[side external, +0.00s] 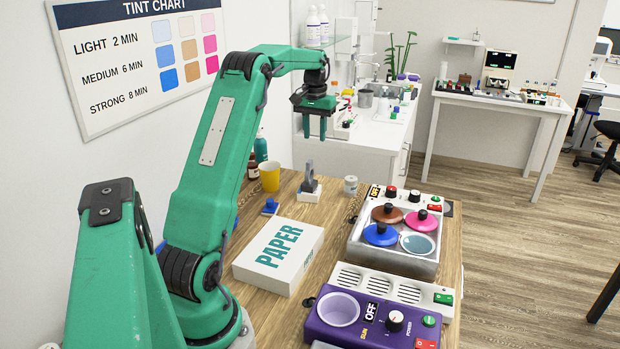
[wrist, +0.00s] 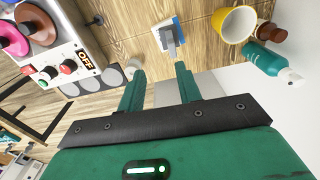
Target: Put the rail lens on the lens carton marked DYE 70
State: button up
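My gripper (side external: 314,136) is high above the wooden table. In the wrist view its two fingers (wrist: 160,78) are apart with nothing between them. Below it in the side view, a grey upright piece (side external: 309,178) stands on a small white base (side external: 308,193). The wrist view shows a similar grey piece (wrist: 170,40) on a white and blue base, beyond the fingertips. I cannot tell whether it is the rail lens. Several grey round discs (wrist: 84,79) lie beside a white unit in the wrist view. No carton marked DYE 70 is readable.
A white box marked PAPER (side external: 279,256) lies near my arm. A yellow cup (side external: 270,177), small blue object (side external: 270,206) and white jar (side external: 350,186) stand toward the back. A lidded-pot unit (side external: 393,271) and purple unit (side external: 375,322) fill the right. Bare wood lies around the white jar.

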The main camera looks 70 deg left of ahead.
jog(key=s+d+r+m+t, duration=0.1)
jog(key=d+r, duration=0.2)
jog(key=d, duration=0.5)
jog(key=s+d+r+m+t+y, duration=0.1)
jog(key=d+r+m, duration=0.15)
jog(key=d, duration=0.55)
jog(key=s+d+r+m+t, duration=0.1)
jog(key=d+r, duration=0.3)
jog(key=d, duration=0.5)
jog(key=s+d+f+m+t, duration=0.1)
jog(key=s+d+f+m, duration=0.1)
jog(key=s+d, duration=0.5)
jog(key=s+d+f+m+t+h, duration=0.1)
jog(key=s+d+f+m, duration=0.1)
jog(key=s+d, duration=0.6)
jog(key=shift+f, duration=0.8)
